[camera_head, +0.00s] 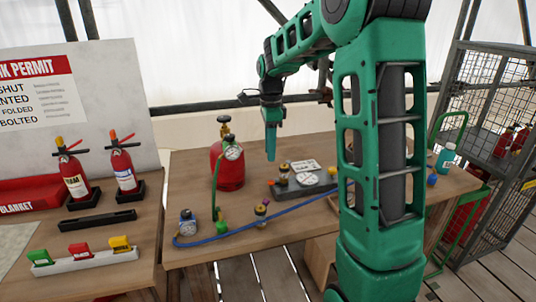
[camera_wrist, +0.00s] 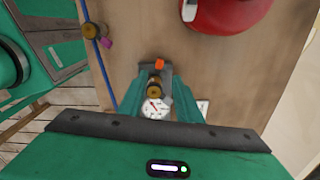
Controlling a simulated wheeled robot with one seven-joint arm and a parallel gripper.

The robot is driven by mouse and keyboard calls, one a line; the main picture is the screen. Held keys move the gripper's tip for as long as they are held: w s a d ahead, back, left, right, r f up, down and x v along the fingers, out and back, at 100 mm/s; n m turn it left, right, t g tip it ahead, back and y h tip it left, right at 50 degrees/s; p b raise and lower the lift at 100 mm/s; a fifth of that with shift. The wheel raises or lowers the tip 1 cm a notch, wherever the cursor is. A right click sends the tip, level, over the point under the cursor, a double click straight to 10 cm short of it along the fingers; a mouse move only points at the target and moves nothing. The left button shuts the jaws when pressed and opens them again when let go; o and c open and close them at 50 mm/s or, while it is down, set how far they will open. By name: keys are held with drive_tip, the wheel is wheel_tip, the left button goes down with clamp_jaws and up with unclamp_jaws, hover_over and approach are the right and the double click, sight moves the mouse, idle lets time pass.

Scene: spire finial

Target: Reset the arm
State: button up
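My green arm reaches over the wooden table in the head view. My gripper (camera_head: 271,158) points straight down there, with its tip above the left end of a dark grey plate. In the wrist view my gripper (camera_wrist: 157,82) shows two green fingers standing apart. A brass fitting with an orange knob (camera_wrist: 154,87) and a white gauge with a red needle (camera_wrist: 153,107) show between them. I see no clear contact, and the fingers partly hide what lies below. In the head view a small brass and orange fitting (camera_head: 283,172) sits near the tip.
A red cylinder with a gauge (camera_head: 229,168) stands left of my gripper; it shows in the wrist view (camera_wrist: 225,12). The dark plate (camera_head: 312,186) lies right. A blue hose (camera_head: 270,217) crosses the front. Extinguishers (camera_head: 122,168) stand left; a wire cage (camera_head: 495,100) stands right.

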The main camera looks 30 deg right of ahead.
idle(0.4)
drive_tip(key=s+a+f+n, duration=0.1)
drive_tip(key=s+n, duration=0.7)
drive_tip(key=s, duration=0.9)
drive_tip(key=s+a+f+n, duration=0.1)
drive_tip(key=s+n, duration=0.7)
drive_tip(key=s, duration=0.9)
drive_tip(key=shift+s+a+f, duration=0.15)
drive_tip(key=shift+a+f, duration=0.15)
drive_tip(key=shift+f, duration=0.1)
drive_tip(key=shift+w+f, duration=0.25)
drive_tip(key=shift+w, duration=0.35)
